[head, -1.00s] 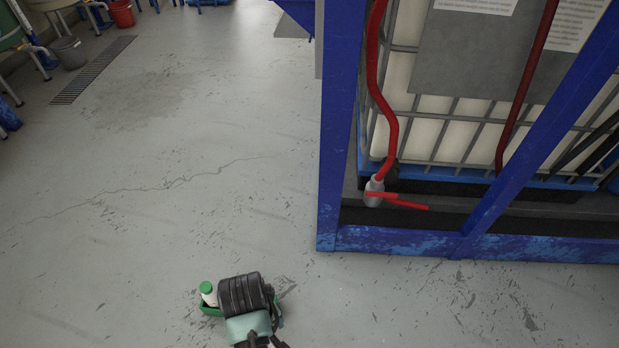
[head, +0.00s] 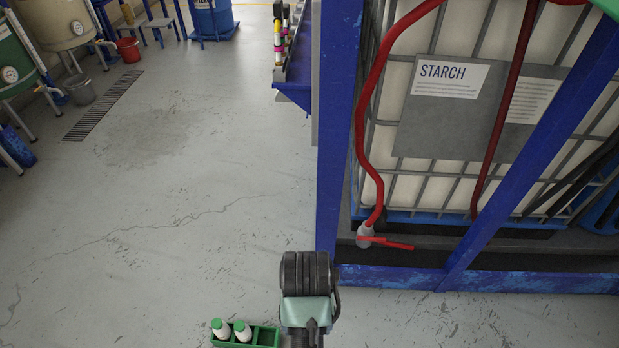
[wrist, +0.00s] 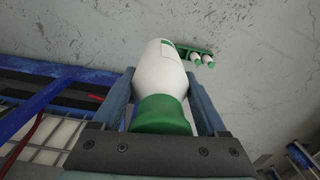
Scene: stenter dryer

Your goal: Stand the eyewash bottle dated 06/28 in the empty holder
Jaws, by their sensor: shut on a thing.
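My gripper (wrist: 160,92) is shut on a white eyewash bottle (wrist: 160,68) with a green cap, as the wrist view shows. The cap is nearest the wrist. Part of a green mark shows on the bottle, but no date is readable. In the head view my wrist hides the held bottle and the fingers. A green crate (head: 266,337) on the floor holds two similar bottles, a left one (head: 220,331) and a right one (head: 243,333). The crate's right part looks empty. The crate also shows in the wrist view (wrist: 186,50).
A blue frame (head: 337,150) with a white starch tank (head: 460,190) stands on the right. A red hose (head: 362,130) and valve hang in front of it. Open grey floor (head: 190,210) lies to the left, with drums, buckets and a drain grate farther back.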

